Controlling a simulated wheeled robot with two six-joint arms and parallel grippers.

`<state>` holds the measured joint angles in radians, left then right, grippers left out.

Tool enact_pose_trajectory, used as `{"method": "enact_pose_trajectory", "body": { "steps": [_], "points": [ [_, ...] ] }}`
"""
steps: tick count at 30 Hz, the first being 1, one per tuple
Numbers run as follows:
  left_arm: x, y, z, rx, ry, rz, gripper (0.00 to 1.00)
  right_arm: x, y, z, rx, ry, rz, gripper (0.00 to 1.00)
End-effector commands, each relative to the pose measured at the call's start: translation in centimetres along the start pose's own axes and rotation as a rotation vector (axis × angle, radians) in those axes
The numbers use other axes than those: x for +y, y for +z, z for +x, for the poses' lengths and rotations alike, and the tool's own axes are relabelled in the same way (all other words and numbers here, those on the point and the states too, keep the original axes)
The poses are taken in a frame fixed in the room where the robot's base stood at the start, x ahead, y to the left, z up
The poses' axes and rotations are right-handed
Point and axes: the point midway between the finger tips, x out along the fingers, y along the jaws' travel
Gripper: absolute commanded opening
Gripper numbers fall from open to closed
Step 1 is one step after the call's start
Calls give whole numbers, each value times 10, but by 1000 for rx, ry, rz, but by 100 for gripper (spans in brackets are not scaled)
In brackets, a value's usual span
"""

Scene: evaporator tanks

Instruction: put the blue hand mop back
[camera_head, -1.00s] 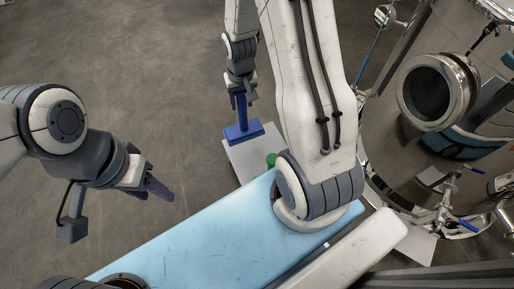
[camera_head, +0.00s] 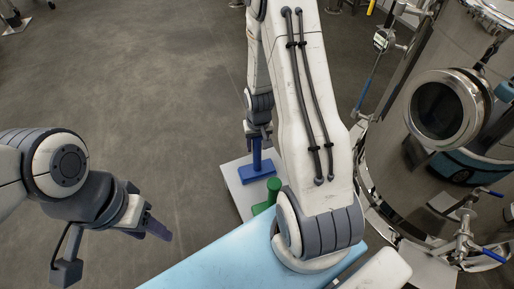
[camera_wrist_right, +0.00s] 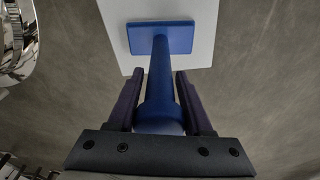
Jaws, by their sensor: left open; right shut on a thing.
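The blue hand mop (camera_head: 257,170) has an upright handle and a flat rectangular head. My right gripper (camera_head: 258,138) is shut on the top of its handle. The mop's head is over a white board (camera_head: 232,180), beside a green object with an upright handle (camera_head: 273,190). I cannot tell whether the head touches the board. In the right wrist view, the fingers (camera_wrist_right: 158,100) flank the blue handle, and the blue head (camera_wrist_right: 161,37) shows against the white board (camera_wrist_right: 205,35). My left gripper (camera_head: 150,222) is open and empty at the left, away from the mop.
A shiny steel tank (camera_head: 400,165) with a round port, valves and blue-handled levers stands at the right. Bare grey floor (camera_head: 130,110) lies to the left and behind. My light blue base fills the front. My right arm hides part of the board.

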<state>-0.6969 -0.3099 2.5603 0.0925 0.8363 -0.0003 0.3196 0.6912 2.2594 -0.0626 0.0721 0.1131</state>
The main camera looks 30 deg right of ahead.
Motion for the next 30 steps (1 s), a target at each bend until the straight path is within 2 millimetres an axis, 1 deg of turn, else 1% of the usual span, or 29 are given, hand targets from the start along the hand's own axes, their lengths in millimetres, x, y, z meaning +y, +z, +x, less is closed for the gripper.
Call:
{"method": "enact_pose_trajectory", "body": {
  "steps": [5,9,10,12,20,23,26,30],
  "points": [
    [0,0,-2,0,0,0,50,0,-1,-2,3,0,0,0],
    [0,0,2,1,0,0,50,0,0,2,2,0,0,0],
    [0,0,1,1,0,0,50,0,0,1,2,0,0,58],
    [0,0,0,1,0,0,50,0,0,1,2,0,0,81],
    [0,0,0,1,0,0,50,0,0,1,2,0,1,81],
    [0,0,-3,1,0,0,50,0,-1,-4,2,0,1,81],
    [1,-1,-12,0,0,0,50,0,-2,-17,4,0,1,81],
    [2,-2,-32,0,0,0,50,0,-2,-47,5,0,2,81]
  ]
}}
